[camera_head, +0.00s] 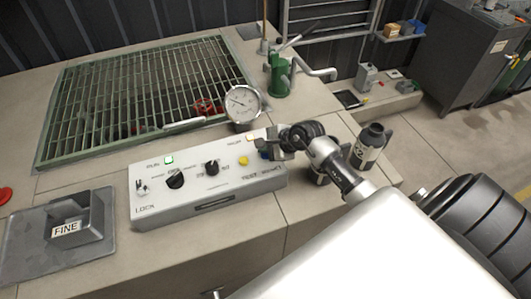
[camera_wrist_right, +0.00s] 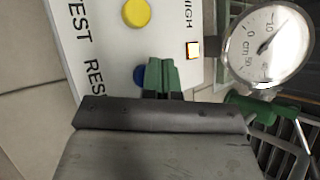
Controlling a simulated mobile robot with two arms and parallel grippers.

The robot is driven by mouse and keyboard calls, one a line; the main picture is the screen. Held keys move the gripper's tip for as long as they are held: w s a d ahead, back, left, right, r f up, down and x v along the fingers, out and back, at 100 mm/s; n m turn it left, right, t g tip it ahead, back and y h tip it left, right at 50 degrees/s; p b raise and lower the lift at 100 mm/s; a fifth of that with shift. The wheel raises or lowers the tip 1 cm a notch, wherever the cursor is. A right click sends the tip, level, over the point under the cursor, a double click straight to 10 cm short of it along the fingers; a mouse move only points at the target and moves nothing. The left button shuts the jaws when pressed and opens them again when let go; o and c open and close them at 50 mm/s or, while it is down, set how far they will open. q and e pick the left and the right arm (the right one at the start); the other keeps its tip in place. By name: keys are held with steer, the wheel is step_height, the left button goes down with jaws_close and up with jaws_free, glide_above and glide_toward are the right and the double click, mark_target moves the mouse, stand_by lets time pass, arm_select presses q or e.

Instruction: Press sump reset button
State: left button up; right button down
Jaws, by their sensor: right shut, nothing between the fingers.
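The white control panel (camera_head: 210,193) sits on the tiled ledge in the head view. In the wrist view a blue button (camera_wrist_right: 139,75) lies beside the partly hidden label RESET (camera_wrist_right: 96,85) on the panel. My right gripper (camera_head: 272,150) is over the panel's right end. In the wrist view its green fingertips (camera_wrist_right: 160,75) are together and empty, and partly cover the blue button. I cannot tell whether they touch it. A yellow button (camera_wrist_right: 136,13) is beside the label TEST; it also shows in the head view (camera_head: 244,160). My left gripper is not in view.
A round gauge (camera_head: 242,103) stands behind the panel. A lit orange-white lamp (camera_wrist_right: 193,50) is near the label HIGH. A green grating (camera_head: 140,100) lies behind, and a grey FINE block (camera_head: 75,222) is at left. A dark cylinder (camera_head: 370,145) stands right of the gripper.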

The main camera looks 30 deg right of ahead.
mark_target(265, 154)
steer(key=shift+f+b, duration=0.35)
steer(key=shift+f, duration=0.05)
steer(key=shift+r, duration=0.15)
stand_by(0.5)
steer(key=shift+r+p, duration=0.6)
steer(key=shift+r, duration=0.2)
steer(key=shift+r+p, duration=1.75)
steer(key=shift+r, duration=0.8)
